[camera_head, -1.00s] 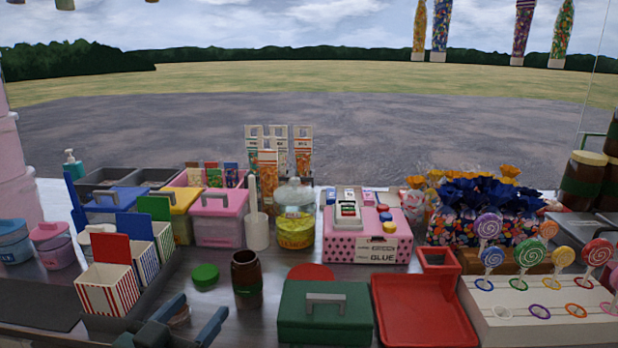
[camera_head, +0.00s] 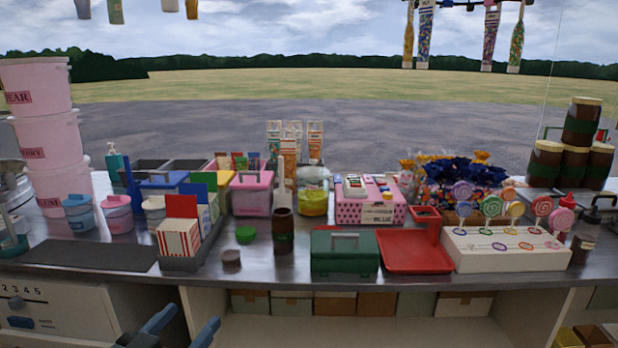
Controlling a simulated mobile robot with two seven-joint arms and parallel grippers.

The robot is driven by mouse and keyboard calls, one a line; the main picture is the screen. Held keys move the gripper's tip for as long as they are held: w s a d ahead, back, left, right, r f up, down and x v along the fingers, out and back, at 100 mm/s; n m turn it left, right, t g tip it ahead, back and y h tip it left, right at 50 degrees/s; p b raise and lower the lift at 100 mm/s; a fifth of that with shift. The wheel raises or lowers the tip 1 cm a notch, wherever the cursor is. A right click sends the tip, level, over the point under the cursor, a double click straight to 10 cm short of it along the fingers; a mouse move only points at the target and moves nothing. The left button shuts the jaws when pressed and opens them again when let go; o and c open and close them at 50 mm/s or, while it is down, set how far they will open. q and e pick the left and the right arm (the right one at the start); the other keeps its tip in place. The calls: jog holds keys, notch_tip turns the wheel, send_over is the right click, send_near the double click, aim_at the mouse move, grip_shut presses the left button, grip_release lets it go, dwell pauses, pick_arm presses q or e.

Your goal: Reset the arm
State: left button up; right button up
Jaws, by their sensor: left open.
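My left gripper (camera_head: 182,328) shows at the bottom edge in the head view, left of the middle. Its two blue-grey fingers stand apart with nothing seen between them. It is in front of the counter (camera_head: 210,271), below the counter's front edge and clear of everything on it. The rest of my left arm is mostly cut off by the picture's edge. My right gripper is not in view.
A dark mat (camera_head: 90,255) lies at left. Pink tubs (camera_head: 50,139) are stacked behind.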

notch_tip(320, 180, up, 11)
jog(key=p, duration=1.1)
pick_arm(q)
jog(key=w+a+r+y, duration=0.45)
jog(key=w+a, duration=0.35)
jog(key=w, duration=0.4)
jog(key=w+a+r+y, duration=0.3)
jog(key=w+a+r, duration=0.2)
jog(key=w+a, duration=0.6)
jog(key=s+d+f+g+h, duration=0.2)
jog(key=s+d+f, duration=0.5)
jog(key=f, duration=0.3)
jog(key=s+d+f+g+h, duration=0.1)
jog(key=s+d+f+h, duration=0.1)
jog(key=s+d+f, duration=0.7)
jog(key=s+d+f+g+h, duration=0.1)
jog(key=s+d+f, duration=0.2)
jog(key=s, duration=0.8)
jog(key=s+d+f+g, duration=0.2)
jog(key=s+d+f, duration=0.2)
jog(key=s, duration=0.7)
jog(key=shift+d+g+h+b, duration=0.25)
jog(key=shift+g+h+b, duration=0.05)
jog(key=shift+h+b, duration=0.05)
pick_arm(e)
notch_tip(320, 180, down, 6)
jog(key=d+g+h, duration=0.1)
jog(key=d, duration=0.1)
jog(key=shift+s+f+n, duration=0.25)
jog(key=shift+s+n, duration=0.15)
